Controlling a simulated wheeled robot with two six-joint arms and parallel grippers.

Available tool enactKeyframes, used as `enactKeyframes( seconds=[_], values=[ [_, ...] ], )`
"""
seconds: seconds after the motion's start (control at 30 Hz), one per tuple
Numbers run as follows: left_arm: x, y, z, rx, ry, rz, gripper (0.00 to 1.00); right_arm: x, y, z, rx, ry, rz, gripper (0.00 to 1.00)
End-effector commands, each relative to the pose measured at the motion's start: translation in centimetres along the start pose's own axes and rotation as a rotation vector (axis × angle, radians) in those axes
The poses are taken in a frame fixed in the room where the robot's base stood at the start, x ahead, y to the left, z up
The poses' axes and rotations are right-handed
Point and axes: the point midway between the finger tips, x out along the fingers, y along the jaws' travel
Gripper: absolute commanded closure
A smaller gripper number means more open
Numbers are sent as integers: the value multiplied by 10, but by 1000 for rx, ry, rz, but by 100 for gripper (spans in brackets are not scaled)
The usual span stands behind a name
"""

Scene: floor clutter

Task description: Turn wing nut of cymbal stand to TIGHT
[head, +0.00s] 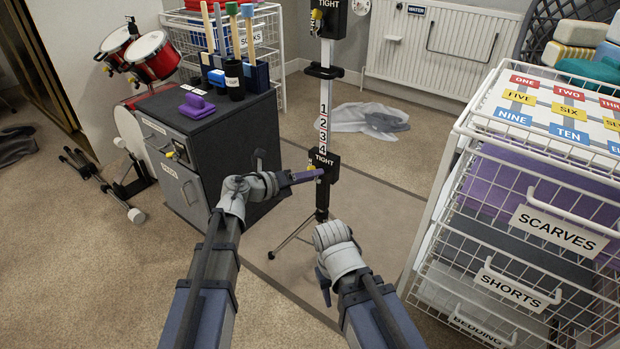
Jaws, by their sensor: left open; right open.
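The cymbal stand (325,100) stands upright in the middle of the head view, a black and white post with numbers on a tripod base. A black block marked TIGHT (326,160) sits low on the post, and another block marked TIGHT (332,6) is near the top. A small yellow wing nut (317,15) shows at the left of the upper block. My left gripper (312,176) is open, its fingertips beside the lower block, where a bit of yellow shows; whether they touch it I cannot tell. My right gripper (323,285) is lower, right of the tripod; its fingers are mostly hidden.
A dark cabinet (235,140) with cups and a purple object stands left of the post. A white wire drawer rack (455,140) is close on the right. Red drums (150,55) stand at the back left.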

Motion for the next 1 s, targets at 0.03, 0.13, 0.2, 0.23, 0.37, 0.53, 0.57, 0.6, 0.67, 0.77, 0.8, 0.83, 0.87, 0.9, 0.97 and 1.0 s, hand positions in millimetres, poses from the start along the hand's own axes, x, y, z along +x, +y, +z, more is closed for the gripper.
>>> enactKeyframes(
  seconds=[0.03, 0.13, 0.2, 0.23, 0.37, 0.53, 0.57, 0.6, 0.67, 0.77, 0.8, 0.83, 0.87, 0.9, 0.97, 1.0],
  values=[
    [1, 0, 0, 0, 0, 0, 55, 0, 0, 0, 0, 0, 0, 55],
    [2, 0, 0, 0, 0, 0, 55, 0, 0, 0, 0, 0, 0, 55],
    [1, 0, 0, -1, 0, 0, 55, 0, 0, 0, 0, 0, 0, 55],
    [1, 0, 0, -1, 0, 0, 55, 0, 0, 0, 0, 0, 0, 55],
    [1, 0, 0, -1, 0, 0, 65, 0, 0, 0, 0, 0, 0, 55],
    [1, 0, 0, -1, 0, 0, 84, 0, 0, 0, 0, 0, 0, 55],
    [1, 0, 0, -1, 0, 0, 88, 0, 0, 0, 0, 0, 0, 55],
    [1, 0, 0, -1, 0, 0, 92, 0, 0, 0, 0, 0, 0, 55],
    [1, 0, 0, -1, 0, 0, 99, 0, 0, 0, 0, 0, 0, 55],
    [1, 0, 0, -1, 0, 0, 100, 0, 0, 0, 0, 0, 0, 55],
    [1, 0, 0, -1, 0, 0, 100, 0, 0, 0, 0, 0, 0, 55],
    [1, 0, 0, -1, 0, 0, 100, 0, 0, 0, 0, 0, 0, 55],
    [1, 0, 0, -1, 0, 0, 100, 0, 0, 0, 0, 0, 0, 55],
    [1, 0, 0, -1, 0, 0, 100, 0, 0, 0, 0, 0, 0, 55],
    [1, 0, 0, 0, 0, 0, 100, 0, 0, 0, 0, 0, 0, 55],
    [1, 0, 0, 0, 0, 1, 100, 0, 0, 0, 0, 0, 0, 55]
  ],
)
